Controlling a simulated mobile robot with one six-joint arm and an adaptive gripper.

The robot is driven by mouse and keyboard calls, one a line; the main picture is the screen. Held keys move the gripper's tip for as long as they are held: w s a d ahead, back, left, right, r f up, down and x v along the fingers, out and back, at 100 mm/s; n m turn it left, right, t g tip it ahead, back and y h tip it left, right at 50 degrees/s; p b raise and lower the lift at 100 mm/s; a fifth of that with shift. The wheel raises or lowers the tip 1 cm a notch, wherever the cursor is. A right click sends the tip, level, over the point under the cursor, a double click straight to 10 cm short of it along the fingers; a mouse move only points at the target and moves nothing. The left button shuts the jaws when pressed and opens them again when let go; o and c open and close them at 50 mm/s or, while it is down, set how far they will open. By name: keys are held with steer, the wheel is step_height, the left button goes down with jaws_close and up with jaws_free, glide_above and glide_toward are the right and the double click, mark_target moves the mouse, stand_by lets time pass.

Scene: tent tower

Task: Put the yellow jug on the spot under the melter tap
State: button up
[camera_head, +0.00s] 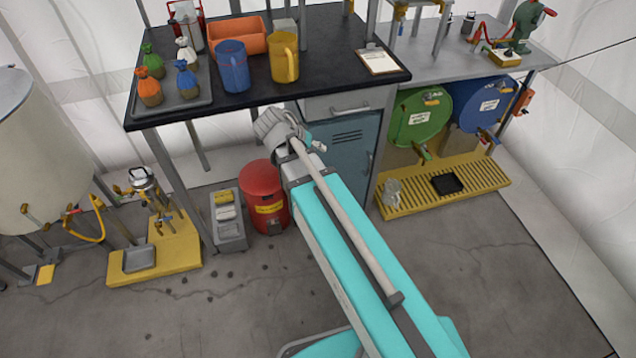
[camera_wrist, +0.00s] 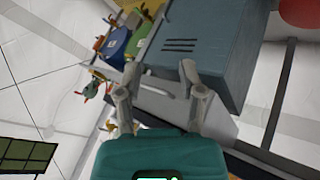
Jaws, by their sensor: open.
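The yellow jug (camera_head: 284,62) stands upright on the black worktop (camera_head: 345,35), just right of a blue jug (camera_head: 233,68). My gripper shows in the wrist view (camera_wrist: 160,70) with its two fingers apart and nothing between them. In the head view my arm reaches up to just below the worktop's front edge, below the yellow jug and apart from it. A cream tank (camera_head: 40,140), perhaps the melter, stands at far left with brass taps low on it.
A clipboard (camera_head: 378,60) lies right of the yellow jug. A blue cabinet (camera_head: 345,155) and red can (camera_head: 264,195) stand below. A yellow platform (camera_head: 180,250) stands right of the tank.

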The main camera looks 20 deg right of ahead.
steer(key=s+a+f+n+g+y, duration=0.1)
steer(key=s+f+n+g+y, duration=0.1)
steer(key=s+f+n+y, duration=0.2)
steer(key=s+n+y, duration=0.1)
steer(key=s+y, duration=0.2)
steer(key=s, duration=0.2)
steer(key=shift+a+g, duration=0.25)
steer(key=shift+g, duration=0.05)
steer(key=shift+f, duration=0.1)
